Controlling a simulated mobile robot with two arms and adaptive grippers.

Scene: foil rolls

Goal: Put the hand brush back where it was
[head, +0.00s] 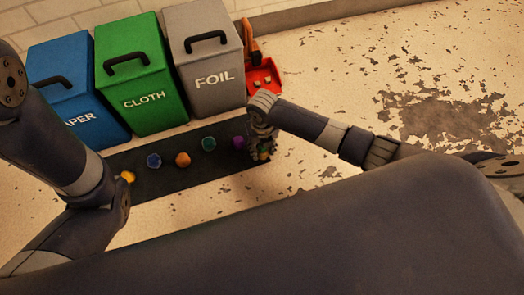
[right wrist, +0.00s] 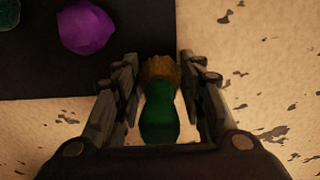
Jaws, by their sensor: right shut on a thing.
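The hand brush (right wrist: 161,110) has a green handle and brown bristles. In the right wrist view it lies between the two fingers of my right gripper (right wrist: 162,95), bristles toward the top of the picture. My right gripper is shut on it. In the head view my right gripper (head: 262,146) points down beside the right end of the dark mat, and the brush is mostly hidden by the fingers. I cannot tell whether the brush touches the floor. My left arm shows at the left, but its gripper is out of view.
Blue (head: 66,95), green CLOTH (head: 142,80) and grey FOIL (head: 205,60) bins stand along the wall. A red dustpan (head: 275,73) holding small bits lies right of the FOIL bin. Several coloured lumps, one purple (right wrist: 88,28), lie on the dark mat (head: 160,186). The floor at right is clear.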

